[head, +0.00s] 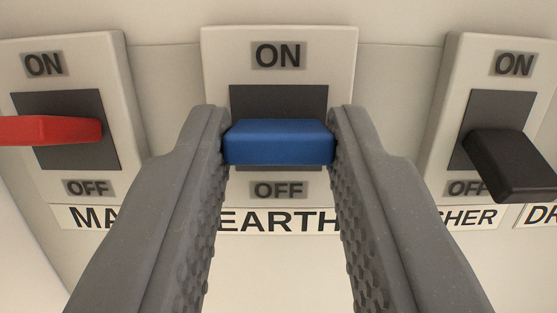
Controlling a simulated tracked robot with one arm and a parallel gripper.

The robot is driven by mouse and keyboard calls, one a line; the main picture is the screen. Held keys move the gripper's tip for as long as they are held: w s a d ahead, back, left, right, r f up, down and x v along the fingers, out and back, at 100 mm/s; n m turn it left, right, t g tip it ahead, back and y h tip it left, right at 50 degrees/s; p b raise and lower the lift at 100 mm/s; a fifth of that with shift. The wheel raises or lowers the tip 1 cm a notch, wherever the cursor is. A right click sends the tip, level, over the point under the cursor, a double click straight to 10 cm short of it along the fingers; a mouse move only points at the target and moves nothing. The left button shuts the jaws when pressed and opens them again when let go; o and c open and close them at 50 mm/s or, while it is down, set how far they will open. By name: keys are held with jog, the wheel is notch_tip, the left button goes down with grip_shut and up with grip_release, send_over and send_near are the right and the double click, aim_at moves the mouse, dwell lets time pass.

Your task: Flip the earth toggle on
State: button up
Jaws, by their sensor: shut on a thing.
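The earth toggle is a blue lever (279,142) in the middle of the head view, on a white switch plate (220,62) with ON above and OFF below. The word EARTH shows on a label (278,221) under the plate. The lever sticks out towards me from a dark grey recess (279,100); more of the recess shows above it than below it. My gripper (279,143) is shut on the blue lever, one fingertip at its left end and one at its right end. The fingers hide parts of the plate's lower sides and the label's ends.
A red lever (50,130) on a similar plate stands to the left, its label partly hidden. A black lever (512,165) on another plate stands to the right, hanging low near OFF. Both are close beside my fingers. The wall below the labels is bare.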

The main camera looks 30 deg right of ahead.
jog(key=shift+r+g+y+p, duration=0.4)
jog(key=shift+r+g+p, duration=0.2)
jog(key=shift+p, duration=1.4)
jog(key=shift+f+g+y+p, duration=0.1)
jog(key=shift+g+y+p, duration=0.25)
jog(key=shift+p, duration=0.75)
jog(key=o, duration=1)
jog(key=shift+f, duration=0.1)
jog(key=b+v, duration=0.1)
jog(key=v, duration=1.2)
jog(key=shift+s+a, duration=0.3)
